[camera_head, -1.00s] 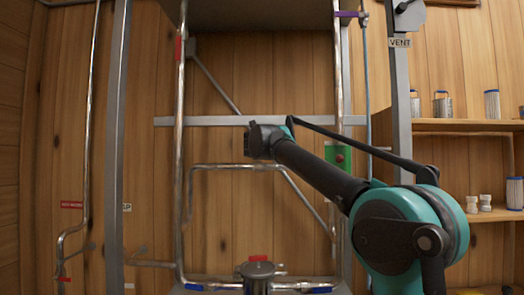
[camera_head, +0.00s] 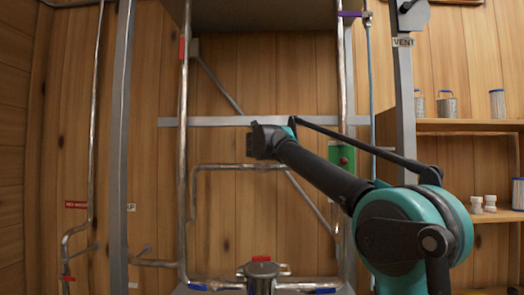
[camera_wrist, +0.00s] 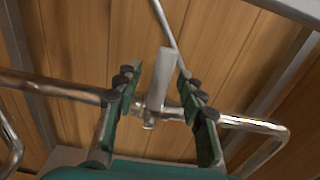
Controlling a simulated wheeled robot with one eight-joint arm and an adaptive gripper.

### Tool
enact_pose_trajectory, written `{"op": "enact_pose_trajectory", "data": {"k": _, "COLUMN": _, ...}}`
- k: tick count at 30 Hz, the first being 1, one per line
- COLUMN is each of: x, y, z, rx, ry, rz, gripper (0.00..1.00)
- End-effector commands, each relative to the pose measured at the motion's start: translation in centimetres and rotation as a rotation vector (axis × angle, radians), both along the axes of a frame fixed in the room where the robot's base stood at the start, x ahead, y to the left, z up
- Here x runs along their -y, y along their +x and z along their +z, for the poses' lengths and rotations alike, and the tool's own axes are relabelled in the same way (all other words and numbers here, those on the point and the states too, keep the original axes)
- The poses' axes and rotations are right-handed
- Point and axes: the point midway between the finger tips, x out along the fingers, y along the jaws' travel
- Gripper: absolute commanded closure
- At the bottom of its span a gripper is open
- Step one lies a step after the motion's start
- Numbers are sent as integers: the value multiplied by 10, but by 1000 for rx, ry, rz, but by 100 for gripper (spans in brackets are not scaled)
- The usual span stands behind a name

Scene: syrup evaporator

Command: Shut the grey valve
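A grey lever handle (camera_wrist: 163,80), which looks like the grey valve, stands across a shiny metal pipe (camera_wrist: 60,90) in the wrist view. It points toward the top of the picture, and its small fitting sits on the pipe. My gripper (camera_wrist: 159,84) is open, with one finger on each side of the lever. Gaps show between the lever and both fingers, so it is not gripped. In the head view my gripper (camera_head: 263,141) is in front of the pipe frame, and this lever cannot be made out there.
Steel pipes (camera_head: 186,140) and grey posts (camera_head: 121,150) stand around my arm. A green box with a red button (camera_head: 341,156) is behind it. Red (camera_head: 182,49), purple (camera_head: 350,14) and blue (camera_head: 196,286) handles are on other pipes. A shelf (camera_head: 450,125) holds canisters at right.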

Motion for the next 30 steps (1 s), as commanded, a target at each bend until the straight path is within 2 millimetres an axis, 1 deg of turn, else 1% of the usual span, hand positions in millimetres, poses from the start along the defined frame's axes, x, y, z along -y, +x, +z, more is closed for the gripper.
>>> {"op": "enact_pose_trajectory", "data": {"k": 4, "x": 0, "y": -3, "z": 0, "rx": 0, "ry": 0, "rz": 0, "gripper": 60}}
{"op": "enact_pose_trajectory", "data": {"k": 7, "x": 0, "y": -13, "z": 0, "rx": 0, "ry": 0, "rz": 1, "gripper": 60}}
{"op": "enact_pose_trajectory", "data": {"k": 11, "x": 0, "y": -34, "z": 0, "rx": 0, "ry": 0, "rz": 2, "gripper": 60}}
{"op": "enact_pose_trajectory", "data": {"k": 18, "x": -1, "y": -81, "z": 0, "rx": 0, "ry": 0, "rz": 2, "gripper": 60}}
{"op": "enact_pose_trajectory", "data": {"k": 21, "x": 0, "y": -97, "z": 0, "rx": 0, "ry": 0, "rz": 2, "gripper": 60}}
{"op": "enact_pose_trajectory", "data": {"k": 25, "x": 0, "y": -112, "z": 0, "rx": 0, "ry": 0, "rz": 2, "gripper": 60}}
{"op": "enact_pose_trajectory", "data": {"k": 30, "x": 0, "y": -120, "z": 0, "rx": 0, "ry": 0, "rz": 0, "gripper": 60}}
